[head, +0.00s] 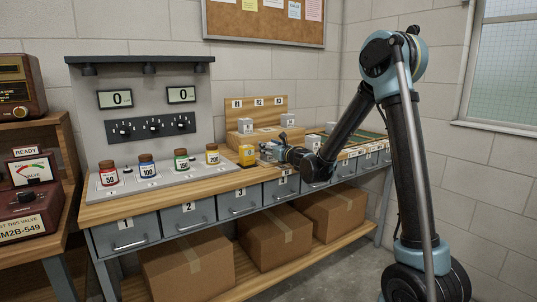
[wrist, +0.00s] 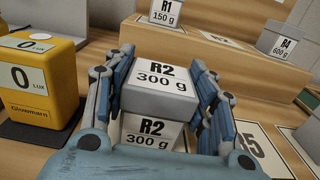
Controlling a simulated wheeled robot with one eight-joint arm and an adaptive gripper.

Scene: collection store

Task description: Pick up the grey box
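A grey box labelled R2 300 g (wrist: 158,98) stands between the fingers of my gripper (wrist: 160,80) in the wrist view. A finger lies along its left side and another along its right side, with no clear gap on either side. The same R2 300 g marking shows twice, one above the other. The lower part is partly covered by my gripper's body. In the head view my gripper (head: 270,150) is low over the bench, beside the yellow meter, and the box there is mostly hidden. I cannot tell whether it is off the surface.
A yellow lux meter (wrist: 38,85) stands close on the left. A white R5 label card (wrist: 262,150) lies at right. Several labelled jars stand farther left, including a red one (head: 108,178).

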